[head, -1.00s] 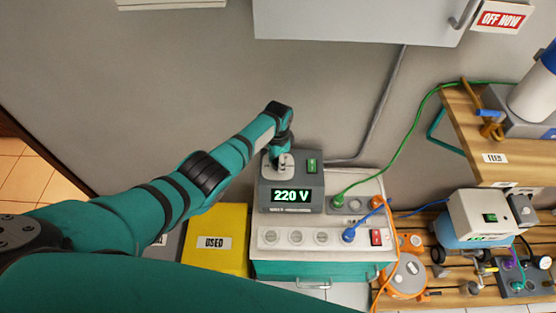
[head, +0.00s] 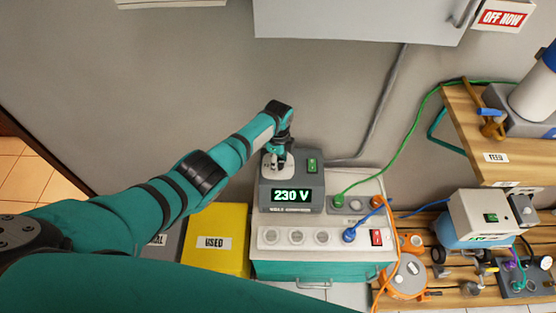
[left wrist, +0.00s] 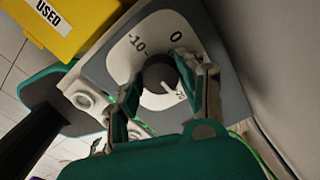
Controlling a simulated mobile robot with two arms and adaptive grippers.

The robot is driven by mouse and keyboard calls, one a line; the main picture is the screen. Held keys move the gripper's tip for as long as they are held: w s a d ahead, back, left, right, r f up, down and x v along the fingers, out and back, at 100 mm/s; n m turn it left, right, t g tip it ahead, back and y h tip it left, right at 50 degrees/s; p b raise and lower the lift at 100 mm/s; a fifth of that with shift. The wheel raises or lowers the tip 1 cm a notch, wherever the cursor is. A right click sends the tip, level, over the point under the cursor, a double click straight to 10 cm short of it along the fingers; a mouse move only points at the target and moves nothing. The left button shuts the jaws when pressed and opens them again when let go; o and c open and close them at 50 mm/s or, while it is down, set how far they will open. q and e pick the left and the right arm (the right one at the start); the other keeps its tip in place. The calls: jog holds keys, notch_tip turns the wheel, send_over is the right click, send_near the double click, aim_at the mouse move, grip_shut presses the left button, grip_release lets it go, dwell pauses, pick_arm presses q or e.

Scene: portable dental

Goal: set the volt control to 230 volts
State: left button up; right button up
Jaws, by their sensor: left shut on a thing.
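The volt control is a grey box (head: 266,207) on the white panel, with a lit display (head: 291,195) reading 230 V. Its dark round knob (left wrist: 160,74) sits on a white dial plate (left wrist: 135,62) marked -10 and 0 in the left wrist view. My left gripper (head: 277,161) is over the dial from above, and its fingers (left wrist: 156,82) are shut on the knob, one on each side. In the head view the gripper hides most of the knob. My right gripper is not in view.
A green-lit switch (head: 312,166) is right of the dial. Sockets with a green plug (head: 338,201) and a blue plug (head: 348,235) lie in front and right. A yellow USED bin (head: 222,256) is at left. Orange, blue and green cables run right.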

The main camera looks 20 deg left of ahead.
pick_arm(q)
jog(key=shift+w+r+m, duration=0.1)
jog(key=shift+m, duration=0.2)
jog(key=o, duration=1.2)
notch_tip(320, 180, up, 12)
dwell(0.5)
